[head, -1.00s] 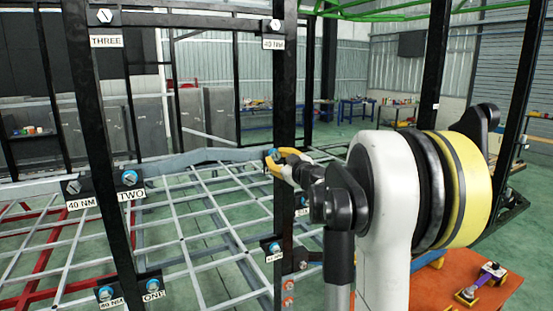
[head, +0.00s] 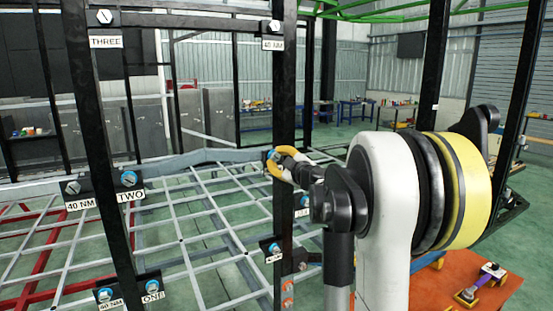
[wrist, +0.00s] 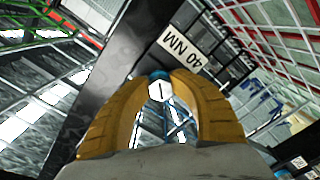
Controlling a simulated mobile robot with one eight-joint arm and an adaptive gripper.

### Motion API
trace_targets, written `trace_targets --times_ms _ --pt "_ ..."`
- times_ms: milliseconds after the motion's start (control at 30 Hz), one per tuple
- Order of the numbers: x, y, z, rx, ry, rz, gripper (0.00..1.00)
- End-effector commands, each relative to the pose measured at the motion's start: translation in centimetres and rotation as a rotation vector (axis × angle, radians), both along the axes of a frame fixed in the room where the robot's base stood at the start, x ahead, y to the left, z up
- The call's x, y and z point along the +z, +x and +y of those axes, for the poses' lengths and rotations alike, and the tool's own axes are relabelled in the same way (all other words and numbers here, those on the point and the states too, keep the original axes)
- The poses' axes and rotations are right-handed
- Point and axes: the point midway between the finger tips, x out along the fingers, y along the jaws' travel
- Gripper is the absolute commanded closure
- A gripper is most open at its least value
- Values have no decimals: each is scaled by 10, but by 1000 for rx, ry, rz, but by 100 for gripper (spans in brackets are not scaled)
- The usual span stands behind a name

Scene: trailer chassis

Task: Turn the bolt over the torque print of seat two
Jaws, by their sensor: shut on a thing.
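My gripper (head: 271,164) is at the right black post in the head view. In the wrist view its yellow fingers (wrist: 160,84) are shut on a hex bolt (wrist: 160,91) with a slot line on its head and blue behind it. A 40 NM print (wrist: 184,50) is on the plate beside this bolt. I cannot read the seat name near my gripper.
Seat THREE's print (head: 104,42) is high on the left post, and ONE's print (head: 152,297) is low. Another bolt (head: 274,248) sits lower on the right post. A grey lattice (head: 200,235) spans between the posts. An orange table (head: 440,290) stands at lower right.

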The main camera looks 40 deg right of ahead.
Motion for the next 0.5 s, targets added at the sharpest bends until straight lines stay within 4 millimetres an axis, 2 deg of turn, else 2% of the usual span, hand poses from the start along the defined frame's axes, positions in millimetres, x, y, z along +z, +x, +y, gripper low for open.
trace_targets --times_ms 167,200,267,500 --pt "1 1 -1 -2 2 -1 100" --pt "1 1 -1 -2 2 -1 68" --pt "1 1 -1 -2 2 -1 51" --pt "1 0 -1 -1 2 -1 51"
